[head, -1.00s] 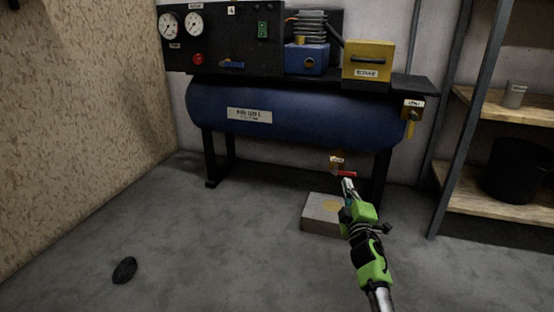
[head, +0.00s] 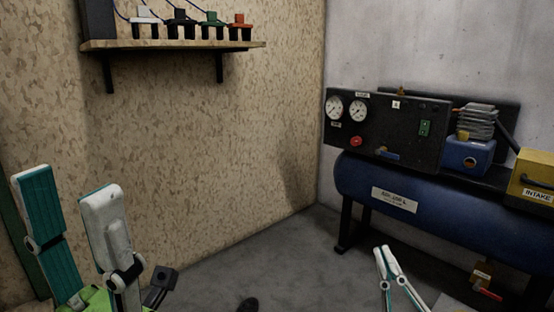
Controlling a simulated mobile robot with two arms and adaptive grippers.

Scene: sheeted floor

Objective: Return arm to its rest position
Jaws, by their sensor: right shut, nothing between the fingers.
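My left gripper (head: 64,182) is at the lower left of the head view, its two pale-and-teal fingers pointing up and spread well apart. Nothing is between them, and it stands in front of the chipboard wall. My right gripper (head: 385,250) is at the bottom edge, right of the middle. Its slim fingers meet near the tips and hold nothing. It shows in front of the floor and the blue air tank (head: 440,213), apart from the tank as far as I can tell. The rest of both arms is mostly out of view.
The compressor's black panel (head: 385,120) carries two gauges and a red button. A yellow intake box (head: 535,175) is at the right edge. A red-handled valve (head: 485,290) hangs under the tank. A shelf (head: 175,46) with several colored items is on the left wall. Grey floor (head: 260,270) is open between.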

